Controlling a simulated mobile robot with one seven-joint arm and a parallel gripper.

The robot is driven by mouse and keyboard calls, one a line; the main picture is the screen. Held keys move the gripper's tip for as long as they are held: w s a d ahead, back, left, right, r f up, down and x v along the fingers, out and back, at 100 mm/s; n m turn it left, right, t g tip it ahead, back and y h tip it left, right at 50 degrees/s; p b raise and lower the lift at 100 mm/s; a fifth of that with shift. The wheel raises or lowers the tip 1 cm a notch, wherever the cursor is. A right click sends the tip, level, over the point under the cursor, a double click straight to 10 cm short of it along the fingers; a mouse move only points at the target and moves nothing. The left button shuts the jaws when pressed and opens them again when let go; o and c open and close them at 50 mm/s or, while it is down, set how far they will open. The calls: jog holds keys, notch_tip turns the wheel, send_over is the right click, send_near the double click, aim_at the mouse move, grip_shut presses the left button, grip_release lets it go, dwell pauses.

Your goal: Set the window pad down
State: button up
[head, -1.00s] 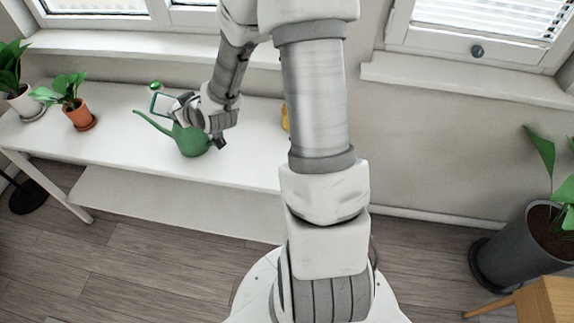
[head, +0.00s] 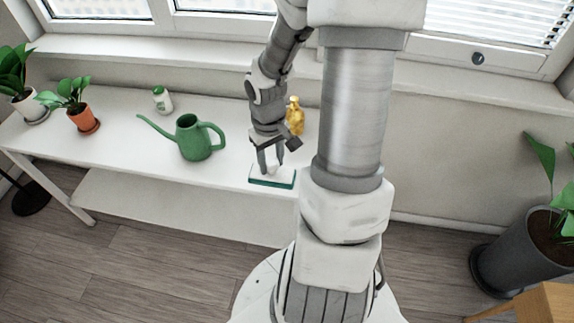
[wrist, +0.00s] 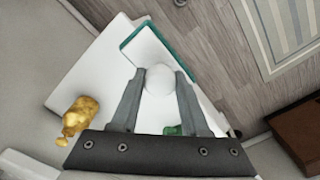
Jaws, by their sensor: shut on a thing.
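The window pad (head: 258,181) is a white slab with a green edge and a round white knob. It lies roughly flat at the front right part of the white bench (head: 110,135), by its front edge. Whether it touches the bench top or hangs just above it I cannot tell. My gripper (head: 271,167) points down and is shut on the knob. In the wrist view the pad (wrist: 146,44) is at the top, and the fingers of my gripper (wrist: 160,77) are on either side of the white knob (wrist: 160,84).
A green watering can (head: 194,140) stands left of the pad. A yellow bottle (head: 295,117) stands behind it, near my wrist. A small white bottle with a green cap (head: 161,100) and potted plants (head: 82,117) are farther left. Bare bench top lies between can and pad.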

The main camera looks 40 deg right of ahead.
jog(key=shift+w+d+f+b, duration=0.2)
jog(key=shift+w+d+f, duration=0.75)
jog(key=shift+d+f, duration=0.7)
jog(key=shift+w+d+f+b, duration=0.2)
jog(key=shift+w+d+f, duration=0.7)
jog(key=shift+d+f, duration=0.8)
jog(key=shift+w+d+f+b, duration=0.2)
jog(key=shift+w+d+f, duration=0.95)
jog(key=shift+f, duration=0.8)
jog(key=shift+s+d+f, duration=0.1)
jog(key=shift+s+d, duration=0.05)
jog(key=shift+s, duration=0.05)
jog(key=o, duration=1.2)
jog(key=shift+r+p, duration=1)
jog(key=shift+r, duration=5.1)
